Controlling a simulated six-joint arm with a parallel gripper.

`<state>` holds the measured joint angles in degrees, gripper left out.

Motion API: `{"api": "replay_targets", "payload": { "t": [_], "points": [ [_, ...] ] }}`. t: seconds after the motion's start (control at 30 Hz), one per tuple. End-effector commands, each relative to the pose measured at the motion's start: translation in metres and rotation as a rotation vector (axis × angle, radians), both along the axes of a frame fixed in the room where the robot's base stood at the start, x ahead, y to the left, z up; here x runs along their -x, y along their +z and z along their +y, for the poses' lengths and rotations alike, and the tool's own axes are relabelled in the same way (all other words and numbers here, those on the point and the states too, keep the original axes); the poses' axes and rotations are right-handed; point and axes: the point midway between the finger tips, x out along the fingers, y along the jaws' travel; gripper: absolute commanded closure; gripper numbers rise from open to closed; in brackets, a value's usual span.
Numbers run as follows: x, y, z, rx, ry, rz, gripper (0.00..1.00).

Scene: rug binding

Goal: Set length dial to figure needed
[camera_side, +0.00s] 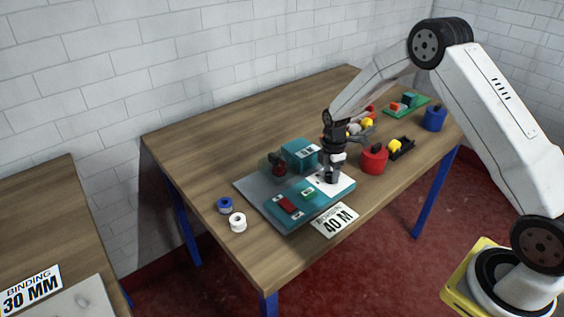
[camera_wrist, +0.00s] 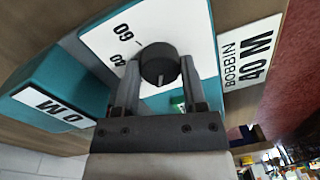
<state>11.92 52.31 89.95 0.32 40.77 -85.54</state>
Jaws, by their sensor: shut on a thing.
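The length dial is a round black knob (camera_wrist: 157,62) on a white scale plate (camera_wrist: 110,38) in the wrist view. In the side view my gripper (camera_side: 333,178) points down onto the white plate (camera_side: 345,184) of the teal machine (camera_side: 287,216) and hides the knob. A card (camera_side: 337,221) reads BOBBIN 40 M.
A red switch (camera_side: 289,204) and a small green display (camera_side: 307,191) sit on the machine. A blue spool (camera_side: 224,204) and a white spool (camera_side: 238,222) stand left of it. A red pot (camera_side: 374,160) and other small items stand close right of my gripper.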

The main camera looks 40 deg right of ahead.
Motion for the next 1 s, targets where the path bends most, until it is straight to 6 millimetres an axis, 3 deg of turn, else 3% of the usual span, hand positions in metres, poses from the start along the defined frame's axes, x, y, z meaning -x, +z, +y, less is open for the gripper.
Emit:
{"api": "replay_targets", "payload": {
  "t": [1.0],
  "points": [
    [0.0007, 0.0005, -0.0005, -0.002, -0.89, -0.001, 1.0]
  ]
}}
